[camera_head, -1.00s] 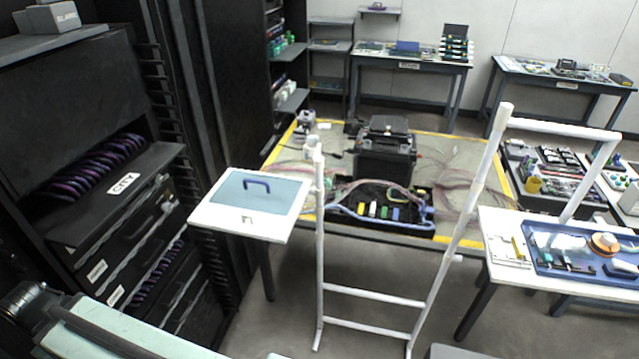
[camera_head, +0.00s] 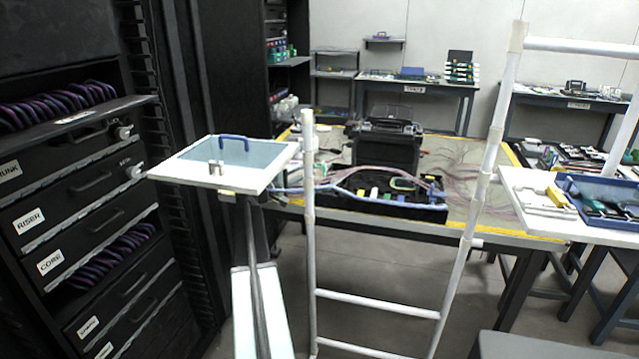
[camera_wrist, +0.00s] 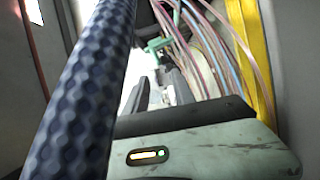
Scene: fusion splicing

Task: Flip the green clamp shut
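In the wrist view, a small green piece (camera_wrist: 158,46), which looks like the green clamp, lies just beyond my fingertips beside a bright white surface. It is small and blurred, so I cannot tell how far its arm is tilted. My gripper (camera_wrist: 160,88) has its two dark fingers apart with nothing clear between them. In the head view, my arm rises from the bottom towards the white board (camera_head: 268,178), and I cannot make out my gripper there. I cannot pick out the clamp for certain in that view.
A thick blue textured tube (camera_wrist: 85,85) crosses the wrist view close to the camera. Pink and blue cables (camera_wrist: 212,50) run to the right of the fingers, beside a yellow strip (camera_wrist: 250,50). A white pipe frame (camera_head: 310,220) stands right of my arm.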

